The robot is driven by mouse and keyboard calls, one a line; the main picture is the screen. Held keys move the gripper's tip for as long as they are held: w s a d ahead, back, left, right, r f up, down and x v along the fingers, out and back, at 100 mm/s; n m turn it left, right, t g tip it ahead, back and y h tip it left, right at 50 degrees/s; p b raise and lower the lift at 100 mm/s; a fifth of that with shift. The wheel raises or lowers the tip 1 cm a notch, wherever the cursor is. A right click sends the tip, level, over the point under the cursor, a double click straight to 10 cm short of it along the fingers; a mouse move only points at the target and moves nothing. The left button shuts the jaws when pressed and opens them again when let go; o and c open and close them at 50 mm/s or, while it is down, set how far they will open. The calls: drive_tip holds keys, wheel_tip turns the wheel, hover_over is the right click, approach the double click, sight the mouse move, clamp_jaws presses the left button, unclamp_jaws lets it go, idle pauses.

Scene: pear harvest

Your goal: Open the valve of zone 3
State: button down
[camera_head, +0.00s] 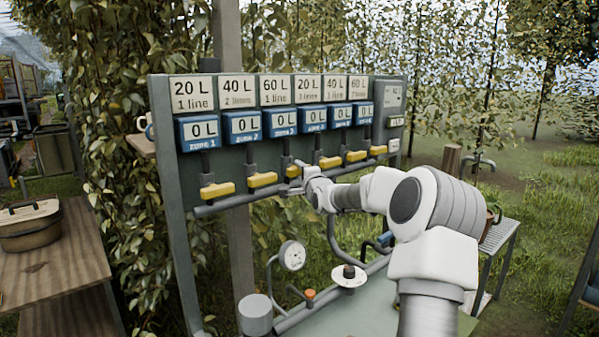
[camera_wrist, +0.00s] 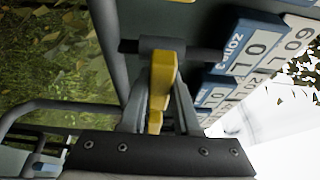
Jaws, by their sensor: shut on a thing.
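The panel (camera_head: 160,110) carries a row of blue zone meters, each reading 0 L, with yellow valve handles on pipes below. The zone 3 meter (camera_head: 285,121) is third from left, under a 60 L sign; it also shows in the wrist view (camera_wrist: 245,47). Below it, the zone 3 yellow handle (camera_head: 292,171) is partly hidden by my gripper (camera_head: 291,187). In the wrist view my gripper (camera_wrist: 160,108) is shut on this handle (camera_wrist: 162,75), one finger on each side. The handle lies across its pipe (camera_wrist: 205,54). The other visible handles also lie across their pipes.
The zone 2 handle (camera_head: 262,180) and zone 4 handle (camera_head: 330,162) sit close on either side. A horizontal pipe (camera_head: 225,203) runs just below the handles. A pressure gauge (camera_head: 292,255) and a white round fitting (camera_head: 349,275) stand lower. A wooden table (camera_head: 60,250) is at left.

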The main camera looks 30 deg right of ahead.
drive_tip(key=shift+f+b, duration=0.15)
drive_tip(key=shift+b, duration=0.2)
drive_tip(key=n+t+b, duration=0.1)
drive_tip(key=n+b, duration=0.2)
drive_tip(key=shift+f, duration=0.15)
drive_tip(key=n+t+b, duration=0.1)
drive_tip(key=n+b, duration=0.1)
drive_tip(key=n, duration=0.1)
drive_tip(key=n+t+y+b, duration=0.1)
drive_tip(key=n+b, duration=0.1)
drive_tip(key=n, duration=0.1)
drive_tip(key=n+y, duration=0.1)
drive_tip(key=n, duration=0.2)
drive_tip(key=n+t+y+b, duration=0.1)
drive_tip(key=n, duration=0.2)
drive_tip(key=shift+r+t+y, duration=0.2)
drive_tip(key=shift+t+y, duration=0.1)
drive_tip(key=shift+y, duration=0.1)
drive_tip(key=shift+n+y, duration=1)
drive_tip(key=shift+n, duration=0.85)
drive_tip(key=shift+n+y, duration=1)
drive_tip(key=shift+n, duration=0.85)
drive_tip(key=shift+r, duration=0.1)
drive_tip(key=c, duration=0.6)
unclamp_jaws()
drive_tip(key=shift+c, duration=0.2)
